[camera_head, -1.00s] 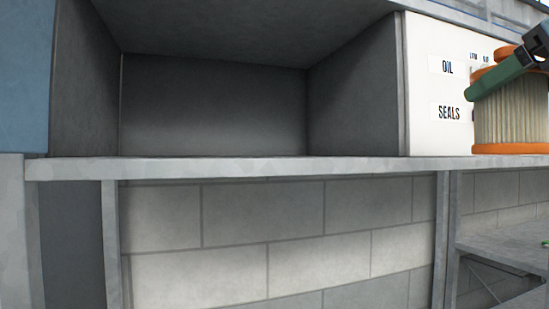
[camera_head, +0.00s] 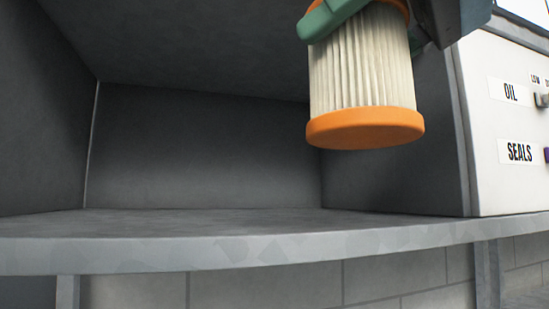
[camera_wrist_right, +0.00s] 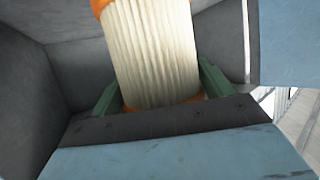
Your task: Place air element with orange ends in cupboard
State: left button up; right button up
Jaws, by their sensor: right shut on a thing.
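The air element (camera_head: 362,75) is a pleated cream cylinder with orange ends. It hangs upright in the head view, in front of the right part of the open grey cupboard (camera_head: 190,150), its lower orange end above the shelf level. My right gripper (camera_head: 335,18) is shut on it near its top, with a green finger across the front. In the right wrist view the air element (camera_wrist_right: 155,50) stands between the two green fingers of the gripper (camera_wrist_right: 158,88). The cupboard interior looks empty. My left gripper is not in view.
The grey shelf edge (camera_head: 230,250) runs along the cupboard's front. A white panel (camera_head: 500,100) with OIL and SEALS labels and small knobs stands right of the opening. The cupboard floor (camera_head: 200,222) is clear.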

jog(key=w+a+p, duration=0.2)
jog(key=w+p, duration=0.1)
jog(key=w, duration=0.4)
jog(key=w+a+p, duration=0.2)
jog(key=w+a, duration=0.1)
jog(key=w, duration=0.5)
notch_tip(320, 180, down, 7)
jog(key=shift+d+r, duration=0.1)
jog(key=shift+r, duration=0.1)
jog(key=shift+w+f+p, duration=0.15)
jog(key=shift+w+p, duration=0.1)
jog(key=shift+p, duration=0.25)
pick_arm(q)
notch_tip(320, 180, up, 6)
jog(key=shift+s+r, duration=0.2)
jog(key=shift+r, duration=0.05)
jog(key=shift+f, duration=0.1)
pick_arm(e)
jog(key=shift+f, duration=0.15)
jog(key=o, duration=1)
jog(key=shift+o, duration=0.2)
